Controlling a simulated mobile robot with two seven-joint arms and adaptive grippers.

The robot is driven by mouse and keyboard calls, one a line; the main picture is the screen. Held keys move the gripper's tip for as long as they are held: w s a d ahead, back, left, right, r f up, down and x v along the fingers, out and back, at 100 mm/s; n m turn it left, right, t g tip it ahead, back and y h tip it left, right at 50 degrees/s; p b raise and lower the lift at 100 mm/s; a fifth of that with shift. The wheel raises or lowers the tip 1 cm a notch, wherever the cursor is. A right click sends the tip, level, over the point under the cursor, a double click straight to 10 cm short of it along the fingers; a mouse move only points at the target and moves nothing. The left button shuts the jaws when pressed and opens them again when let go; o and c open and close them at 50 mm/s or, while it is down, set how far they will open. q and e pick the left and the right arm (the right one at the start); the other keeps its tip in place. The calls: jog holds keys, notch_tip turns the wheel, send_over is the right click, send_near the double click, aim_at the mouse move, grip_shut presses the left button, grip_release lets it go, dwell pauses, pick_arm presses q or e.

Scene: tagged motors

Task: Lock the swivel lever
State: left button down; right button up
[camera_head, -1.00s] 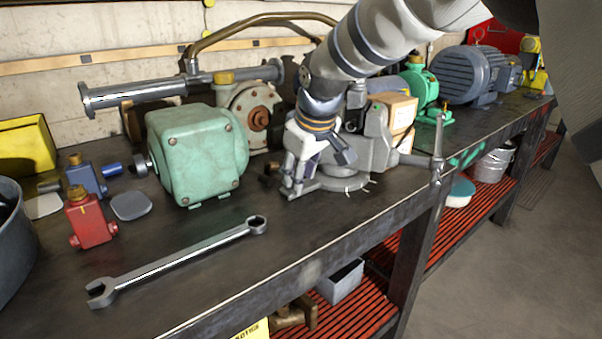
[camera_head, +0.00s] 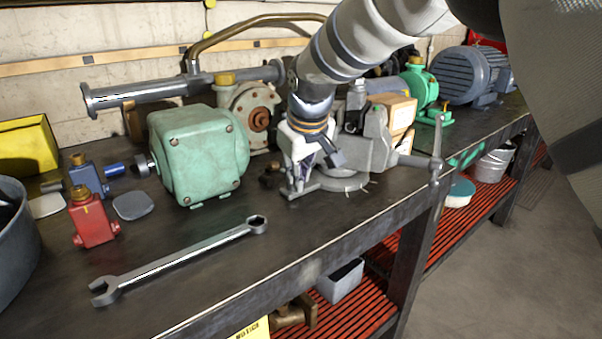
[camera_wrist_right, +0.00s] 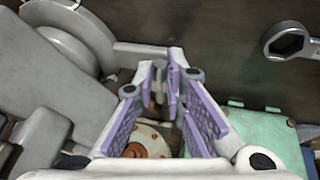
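The grey bench vise (camera_head: 378,135) stands on its round swivel base (camera_head: 340,181) near the bench's front edge. My right gripper (camera_head: 297,188) points down just left of the base. It also shows in the right wrist view (camera_wrist_right: 160,72), with its purple-padded fingers apart. A small grey lever part (camera_wrist_right: 158,86), which looks like the swivel lever, shows between the fingertips; I cannot tell whether the pads touch it. A grey bar (camera_wrist_right: 140,48) runs beyond the fingertips from the vise side. The lever is hidden behind the fingers in the head view. My left gripper is out of view.
A green gearbox (camera_head: 198,155) stands left of my right gripper. A flanged pump (camera_head: 252,115) is behind. A cardboard box (camera_head: 397,112) is behind the vise. A large wrench (camera_head: 180,258) lies in front, with bare bench around it.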

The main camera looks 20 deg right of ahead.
jog(key=o, duration=0.3)
jog(key=shift+o, duration=0.2)
jog(key=v, duration=1.2)
jog(key=shift+f, duration=0.1)
